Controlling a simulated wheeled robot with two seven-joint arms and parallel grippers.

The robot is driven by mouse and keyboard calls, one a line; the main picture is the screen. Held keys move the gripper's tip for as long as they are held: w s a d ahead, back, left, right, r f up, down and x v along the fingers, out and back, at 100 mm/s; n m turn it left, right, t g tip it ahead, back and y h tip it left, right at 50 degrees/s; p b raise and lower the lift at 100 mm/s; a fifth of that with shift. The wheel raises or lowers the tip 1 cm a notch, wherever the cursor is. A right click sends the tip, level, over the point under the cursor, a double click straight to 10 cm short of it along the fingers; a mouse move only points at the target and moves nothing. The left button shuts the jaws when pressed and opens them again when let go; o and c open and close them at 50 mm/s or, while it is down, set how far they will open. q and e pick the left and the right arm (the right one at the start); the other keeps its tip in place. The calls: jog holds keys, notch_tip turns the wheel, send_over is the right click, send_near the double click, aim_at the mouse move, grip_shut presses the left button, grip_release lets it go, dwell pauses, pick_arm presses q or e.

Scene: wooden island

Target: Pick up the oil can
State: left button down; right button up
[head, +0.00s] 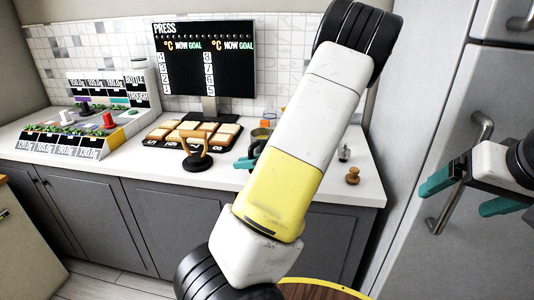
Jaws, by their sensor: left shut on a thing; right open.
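My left gripper (247,162) shows only as teal fingers over the white counter, left of my arm, which hides the rest of it. It is shut on an olive-brown vessel (261,133), which looks like the oil can; my arm and the fingers cover much of it, so its shape is unclear. My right gripper (466,194) is at the right, in front of the grey fridge, with its teal fingers apart and nothing between them.
The counter (228,176) holds a dark tray of pale blocks (190,133), a wooden-handled press (197,150), a screen (204,60) and a labelled rack (75,135). A small grey item (344,153) and a brown knob (352,175) stand at its right end.

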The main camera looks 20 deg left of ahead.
pick_arm(q)
jog(key=s+d, duration=0.1)
jog(key=s, duration=0.7)
jog(key=shift+d+r, duration=0.2)
jog(key=shift+r, duration=0.2)
jog(key=shift+s, duration=0.1)
dwell(0.4)
